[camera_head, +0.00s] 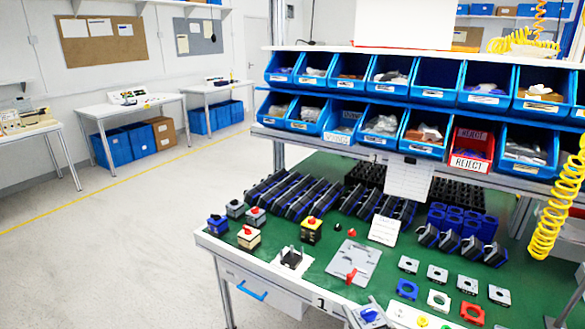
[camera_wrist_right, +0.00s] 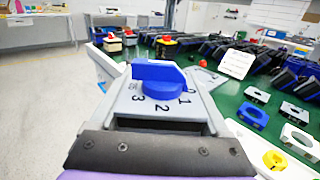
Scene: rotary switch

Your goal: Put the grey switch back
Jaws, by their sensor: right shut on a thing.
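The grey switch (camera_wrist_right: 160,103) has a blue rotary knob and the numbers 1, 2 and 3 on its face. It fills the middle of the right wrist view, knob up. My right gripper (camera_wrist_right: 160,118) is shut on it; its dark mount shows at the bottom of that view. In the head view the switch (camera_head: 368,316) shows at the bottom edge, by the front edge of the green-topped table (camera_head: 320,275); most of the gripper is cut off there. I cannot tell its exact height above the table. My left gripper is not in view.
Small switch boxes (camera_head: 248,237) stand at the table's left corner. A grey plate with a red knob (camera_head: 352,277) lies mid-table. Coloured rings and square plates (camera_head: 437,272) lie at right. Dark blue holders (camera_head: 290,195) stand behind, under a rack of blue bins (camera_head: 385,123) and a red REJECT bin (camera_head: 472,145).

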